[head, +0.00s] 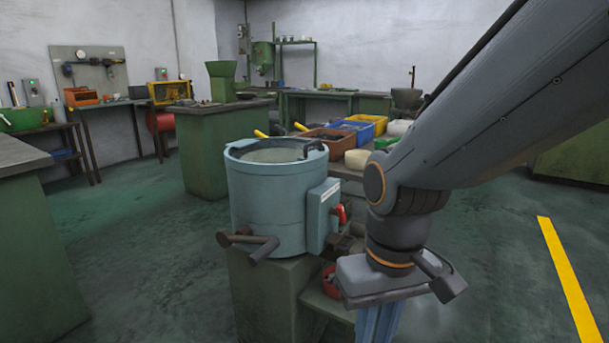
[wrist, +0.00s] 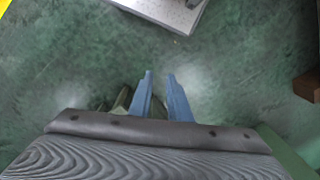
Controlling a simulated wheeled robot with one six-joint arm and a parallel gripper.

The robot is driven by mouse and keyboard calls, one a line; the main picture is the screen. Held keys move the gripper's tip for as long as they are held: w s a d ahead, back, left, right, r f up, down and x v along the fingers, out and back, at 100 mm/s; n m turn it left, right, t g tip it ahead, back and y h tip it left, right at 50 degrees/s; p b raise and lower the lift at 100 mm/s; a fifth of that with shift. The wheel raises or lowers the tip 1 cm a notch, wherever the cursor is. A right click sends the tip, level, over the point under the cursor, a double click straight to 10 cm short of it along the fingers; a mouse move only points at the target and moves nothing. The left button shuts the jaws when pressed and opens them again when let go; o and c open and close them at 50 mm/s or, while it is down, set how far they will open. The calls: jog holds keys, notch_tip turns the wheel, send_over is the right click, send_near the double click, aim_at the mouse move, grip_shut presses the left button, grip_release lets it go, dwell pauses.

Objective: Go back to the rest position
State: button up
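My gripper (wrist: 160,78) points down over the green floor in the wrist view. Its two blue fingers stand apart with nothing between them. In the head view my gripper (head: 377,322) hangs at the bottom centre, to the right of a round light-blue machine (head: 265,205) on a green base. The fingertips are cut off by the lower edge there. My grey arm reaches in from the upper right.
The blue machine has a red-handled switch box (head: 323,215) on its right side. Colored bins, including a blue one (head: 367,121), stand behind it. A green workbench (head: 35,235) is at the left. Open floor with a yellow line (head: 570,275) lies at the right.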

jog(key=d+r+m+p, duration=0.3)
jog(key=d+r+p, duration=0.6)
jog(key=p, duration=0.7)
jog(key=shift+s+r+h, duration=0.3)
jog(key=shift+s+r, duration=0.1)
jog(key=shift+r, duration=0.35)
